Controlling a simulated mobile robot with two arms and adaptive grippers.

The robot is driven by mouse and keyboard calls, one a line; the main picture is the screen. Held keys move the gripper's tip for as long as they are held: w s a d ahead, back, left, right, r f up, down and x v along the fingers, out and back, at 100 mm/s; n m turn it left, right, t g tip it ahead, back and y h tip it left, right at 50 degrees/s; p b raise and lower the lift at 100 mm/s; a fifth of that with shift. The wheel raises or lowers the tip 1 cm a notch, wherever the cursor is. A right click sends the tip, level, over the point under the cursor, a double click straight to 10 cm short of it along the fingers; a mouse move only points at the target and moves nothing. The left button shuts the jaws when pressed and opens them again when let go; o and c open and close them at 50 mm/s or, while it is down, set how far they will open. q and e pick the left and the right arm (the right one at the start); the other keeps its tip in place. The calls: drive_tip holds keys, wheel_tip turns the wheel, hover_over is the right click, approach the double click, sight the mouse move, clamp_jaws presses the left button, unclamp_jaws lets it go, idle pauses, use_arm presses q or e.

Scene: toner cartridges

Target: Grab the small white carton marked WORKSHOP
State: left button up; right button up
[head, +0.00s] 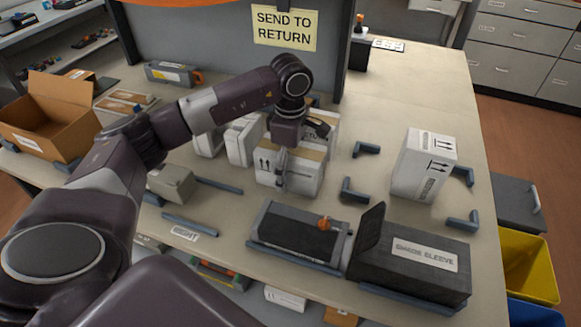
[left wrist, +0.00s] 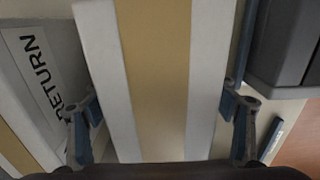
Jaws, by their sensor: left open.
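A white carton with a tan tape strip (head: 305,180) stands on the bench in the middle of the head view, with arrow marks on its front. My left gripper (head: 285,170) points down at it. In the left wrist view the taped carton (left wrist: 108,70) lies between the two open fingers of my left gripper (left wrist: 162,125), one on each side; contact cannot be told. I cannot read WORKSHOP on any carton. Another white carton (head: 425,165) with arrows and small print stands to the right. My right gripper is not in view.
A carton marked RETURN (left wrist: 38,70) stands close on the left in the wrist view. More white cartons (head: 243,140) stand behind my gripper. A dark tray (head: 290,232) and a SHADE SLEEVE box (head: 415,265) lie in front. Dark corner brackets (head: 355,190) sit on the bench.

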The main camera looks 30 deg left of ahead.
use_arm(q)
drive_tip(key=c, duration=1.6)
drive_tip(key=shift+r, duration=0.15)
wheel_tip(320, 180, up, 20)
drive_tip(key=p, duration=1.3)
